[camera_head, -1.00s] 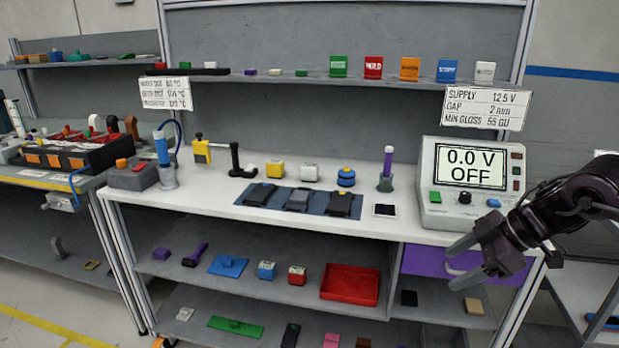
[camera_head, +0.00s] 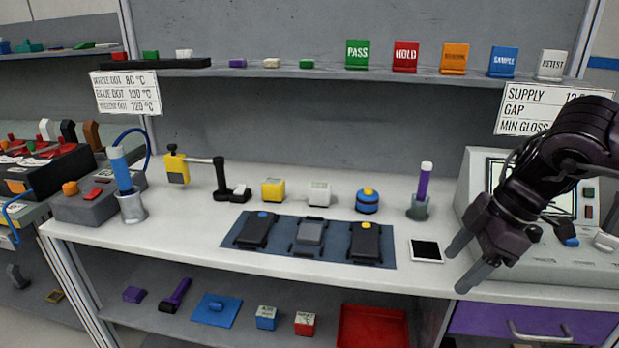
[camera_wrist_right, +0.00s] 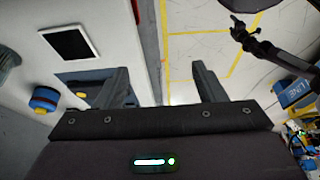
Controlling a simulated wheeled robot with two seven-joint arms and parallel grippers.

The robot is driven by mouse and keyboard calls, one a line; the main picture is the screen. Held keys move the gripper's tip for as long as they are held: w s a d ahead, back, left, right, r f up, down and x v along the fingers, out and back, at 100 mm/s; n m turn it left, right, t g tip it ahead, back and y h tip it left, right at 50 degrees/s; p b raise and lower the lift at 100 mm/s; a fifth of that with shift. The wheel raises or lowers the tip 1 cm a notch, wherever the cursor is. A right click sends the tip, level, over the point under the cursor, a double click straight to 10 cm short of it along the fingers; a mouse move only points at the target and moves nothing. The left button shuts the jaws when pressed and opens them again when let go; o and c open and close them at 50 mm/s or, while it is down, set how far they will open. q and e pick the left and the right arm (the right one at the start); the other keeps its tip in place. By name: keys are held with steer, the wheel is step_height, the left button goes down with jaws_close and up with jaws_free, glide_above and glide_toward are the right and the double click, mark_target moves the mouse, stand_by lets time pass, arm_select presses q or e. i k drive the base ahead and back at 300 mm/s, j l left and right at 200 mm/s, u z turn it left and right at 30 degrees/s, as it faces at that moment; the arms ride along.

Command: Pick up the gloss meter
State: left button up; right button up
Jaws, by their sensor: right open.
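No object is labelled as the gloss meter, and I cannot tell for sure which one it is. Small devices stand in a row on the bench in the head view: a yellow box (camera_head: 273,190), a white box (camera_head: 319,194) and a round blue device with a yellow band and top (camera_head: 367,201). The blue device also shows in the wrist view (camera_wrist_right: 44,99). My right gripper (camera_head: 461,267) is open and empty, over the bench's front edge, right of a black square with a white border (camera_head: 426,251). My left gripper is out of view.
A blue-grey mat (camera_head: 218,244) with three dark devices lies left of the black square. A purple-topped tool in a grey holder (camera_head: 419,206) stands behind. The power supply (camera_head: 467,192) is partly hidden by my right arm. A purple drawer (camera_head: 480,320) is below.

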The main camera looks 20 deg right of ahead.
mark_target(319, 192)
steer(key=i, duration=1.05)
